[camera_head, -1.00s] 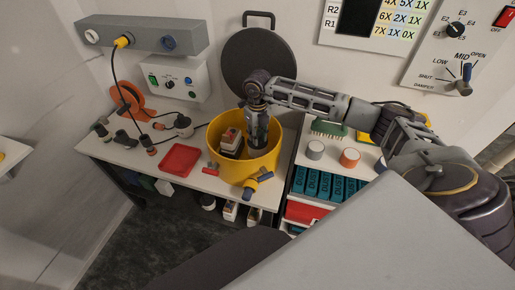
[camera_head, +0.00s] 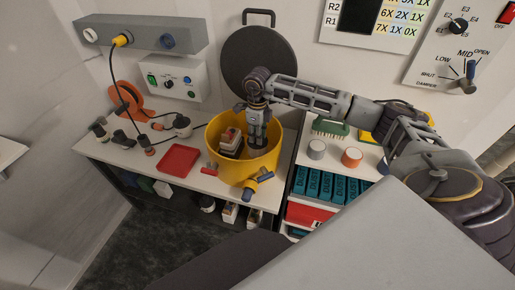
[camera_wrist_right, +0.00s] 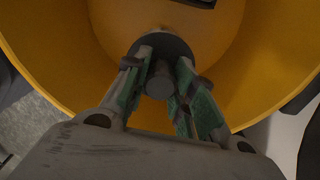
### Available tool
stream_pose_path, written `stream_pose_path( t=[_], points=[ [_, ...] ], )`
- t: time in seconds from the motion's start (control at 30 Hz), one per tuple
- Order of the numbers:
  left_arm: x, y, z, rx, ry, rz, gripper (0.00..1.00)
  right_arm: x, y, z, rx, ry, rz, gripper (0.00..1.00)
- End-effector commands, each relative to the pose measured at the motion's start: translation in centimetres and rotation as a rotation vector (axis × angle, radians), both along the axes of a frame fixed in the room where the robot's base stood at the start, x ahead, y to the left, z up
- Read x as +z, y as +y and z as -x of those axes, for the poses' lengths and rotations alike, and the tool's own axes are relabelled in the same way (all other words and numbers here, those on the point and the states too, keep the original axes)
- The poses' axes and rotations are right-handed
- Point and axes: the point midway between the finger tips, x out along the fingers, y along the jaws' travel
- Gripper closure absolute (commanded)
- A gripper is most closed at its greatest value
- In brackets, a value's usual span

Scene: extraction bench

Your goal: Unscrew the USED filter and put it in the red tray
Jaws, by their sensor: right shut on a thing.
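My right gripper (camera_head: 255,142) points down into the yellow drum (camera_head: 270,172). In the right wrist view its two green-padded fingers (camera_wrist_right: 163,70) are shut on a grey round stub (camera_wrist_right: 160,84), with a dark round disc behind it. I cannot read a label on this part, so I cannot tell if it is the used filter. A boxy item (camera_head: 230,140) with a red and white top stands in the drum, just left of the gripper. The red tray (camera_head: 180,158) lies on the bench left of the drum and looks empty. My left gripper is not in view.
A round dark lid (camera_head: 260,62) stands against the wall behind the drum. A grey cylinder (camera_head: 316,149) and an orange one (camera_head: 352,157) stand to the right. Hoses and black fittings (camera_head: 122,138) lie left of the tray.

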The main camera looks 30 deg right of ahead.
Motion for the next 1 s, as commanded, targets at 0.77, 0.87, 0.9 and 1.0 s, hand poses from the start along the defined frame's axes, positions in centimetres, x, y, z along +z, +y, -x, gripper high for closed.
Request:
stream_pose_path(
  t=[0.77,0.87,0.9,1.0],
  points=[
    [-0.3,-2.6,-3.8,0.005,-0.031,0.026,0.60,0.0,-0.1,0.0,0.445,-0.001,0.001,1.00],
    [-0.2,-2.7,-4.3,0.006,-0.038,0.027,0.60,0.0,-0.1,0.0,0.502,-0.001,0.002,1.00],
    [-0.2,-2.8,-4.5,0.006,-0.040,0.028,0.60,0.0,-0.1,0.0,0.524,-0.001,0.002,1.00],
    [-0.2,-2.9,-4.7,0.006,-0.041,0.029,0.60,0.0,-0.1,0.0,0.580,-0.001,0.001,1.00]
  ],
)
